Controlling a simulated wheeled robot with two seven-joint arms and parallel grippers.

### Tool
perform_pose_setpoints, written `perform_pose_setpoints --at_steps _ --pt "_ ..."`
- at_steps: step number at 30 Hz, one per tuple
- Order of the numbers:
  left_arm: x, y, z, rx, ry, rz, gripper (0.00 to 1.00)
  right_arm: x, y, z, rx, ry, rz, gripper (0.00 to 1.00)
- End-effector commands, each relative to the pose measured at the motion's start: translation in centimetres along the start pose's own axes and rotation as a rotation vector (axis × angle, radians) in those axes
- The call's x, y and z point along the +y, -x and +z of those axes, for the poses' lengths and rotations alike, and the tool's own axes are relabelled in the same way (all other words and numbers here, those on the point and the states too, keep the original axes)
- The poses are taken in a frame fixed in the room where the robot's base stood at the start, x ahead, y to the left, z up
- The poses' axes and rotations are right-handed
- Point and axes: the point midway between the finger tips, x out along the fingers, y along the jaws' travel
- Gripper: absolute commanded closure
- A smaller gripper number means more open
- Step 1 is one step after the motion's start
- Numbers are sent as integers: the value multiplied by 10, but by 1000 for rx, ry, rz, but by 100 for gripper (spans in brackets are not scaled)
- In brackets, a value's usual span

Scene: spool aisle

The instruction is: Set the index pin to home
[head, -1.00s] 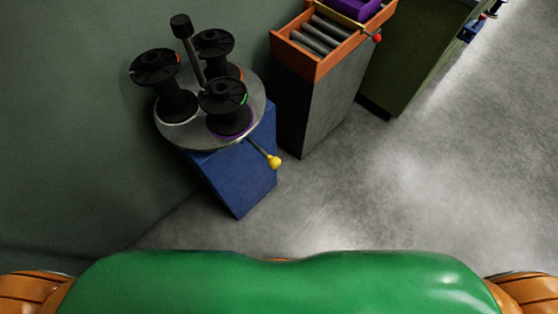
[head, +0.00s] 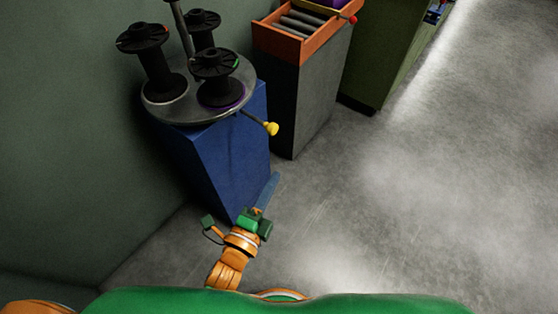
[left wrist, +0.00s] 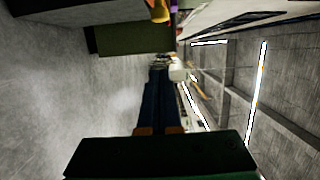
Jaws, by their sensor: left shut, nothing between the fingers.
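The index pin appears to be the thin rod with a yellow knob (head: 271,128) that sticks out from under the right front edge of a round grey turntable (head: 165,112). The turntable sits on a blue pedestal (head: 230,150) and carries black spools (head: 218,78). My left gripper (head: 272,180) is low, in front of the pedestal and below the knob. Its blue fingers are together and empty, apart from the knob. The fingers also show in the left wrist view (left wrist: 158,85). My right gripper is not in view.
A dark grey stand with an orange tray (head: 300,45) of grey rollers is right of the pedestal; a small red knob (head: 353,19) is at its side. A green cabinet (head: 375,60) stands beyond. A wall is at left. The floor (head: 420,190) at right is clear.

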Motion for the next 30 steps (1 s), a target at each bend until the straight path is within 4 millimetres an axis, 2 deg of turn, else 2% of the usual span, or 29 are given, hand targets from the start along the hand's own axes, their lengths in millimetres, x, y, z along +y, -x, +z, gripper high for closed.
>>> perform_pose_setpoints --at_steps 3,11,14,26,30 --pt "-6 0 0 1 -21 -17 100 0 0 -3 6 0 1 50" --pt "-6 -4 0 0 -16 -15 100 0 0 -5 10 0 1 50" --pt "-6 -17 0 0 -16 -17 100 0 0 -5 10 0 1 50" --pt "-5 -103 0 1 -15 -15 100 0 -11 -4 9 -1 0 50" --pt "-8 -107 23 0 -19 -12 100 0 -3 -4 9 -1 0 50"
